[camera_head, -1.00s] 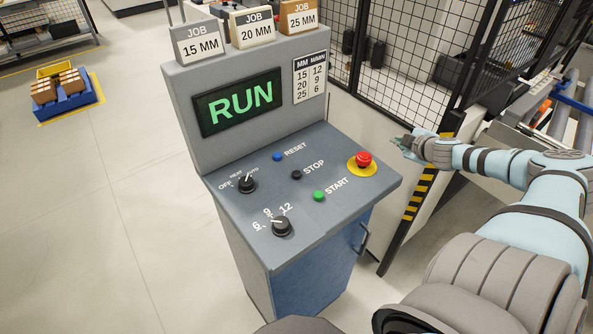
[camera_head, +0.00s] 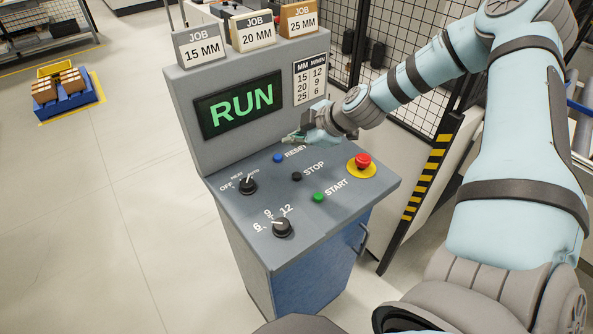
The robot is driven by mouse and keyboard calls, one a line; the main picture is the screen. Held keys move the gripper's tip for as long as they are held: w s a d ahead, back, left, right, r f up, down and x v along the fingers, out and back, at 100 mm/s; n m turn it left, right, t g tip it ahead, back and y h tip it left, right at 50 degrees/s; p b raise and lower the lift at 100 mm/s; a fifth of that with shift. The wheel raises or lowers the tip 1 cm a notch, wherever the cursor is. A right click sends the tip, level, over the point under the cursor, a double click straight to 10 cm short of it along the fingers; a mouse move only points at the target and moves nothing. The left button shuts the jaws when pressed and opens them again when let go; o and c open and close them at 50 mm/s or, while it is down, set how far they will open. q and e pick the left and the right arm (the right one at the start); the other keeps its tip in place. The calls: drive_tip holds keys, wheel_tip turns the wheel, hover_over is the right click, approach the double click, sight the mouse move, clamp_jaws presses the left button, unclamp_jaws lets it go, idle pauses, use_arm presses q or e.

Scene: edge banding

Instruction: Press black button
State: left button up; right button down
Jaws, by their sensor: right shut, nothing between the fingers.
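The black button (camera_head: 297,176) is a small dark knob left of the STOP label on the sloped top of the grey control console (camera_head: 232,220). My right gripper (camera_head: 286,140) is shut and empty. Its fingertips point left and appear above the rear of the panel, higher in the picture than the black button and close to the blue RESET button (camera_head: 278,157). It shows no contact with the black button, which is fully visible. The green START button (camera_head: 318,196) is nearer the front. My left gripper is not in view.
A red emergency button (camera_head: 362,160) on a yellow disc stands at the panel's right. Two black rotary knobs (camera_head: 247,186) (camera_head: 282,227) are at the left and front. The screen (camera_head: 239,104) reads RUN. Job cards (camera_head: 201,44) line the console's top. A mesh fence (camera_head: 402,55) stands behind.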

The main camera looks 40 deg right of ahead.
sight(295, 177)
wheel_tip(295, 177, down, 8)
drive_tip(key=b, duration=0.8)
drive_tip(key=shift+f, duration=0.45)
idle(0.6)
drive_tip(key=shift+f+b, duration=0.35)
drive_tip(key=shift+b, duration=0.35)
drive_tip(key=shift+f+b, duration=0.5)
drive_tip(key=shift+b, duration=0.1)
idle(0.3)
drive_tip(key=shift+r, duration=0.1)
drive_tip(key=shift+r+p, duration=0.8)
drive_tip(key=shift+r, duration=0.05)
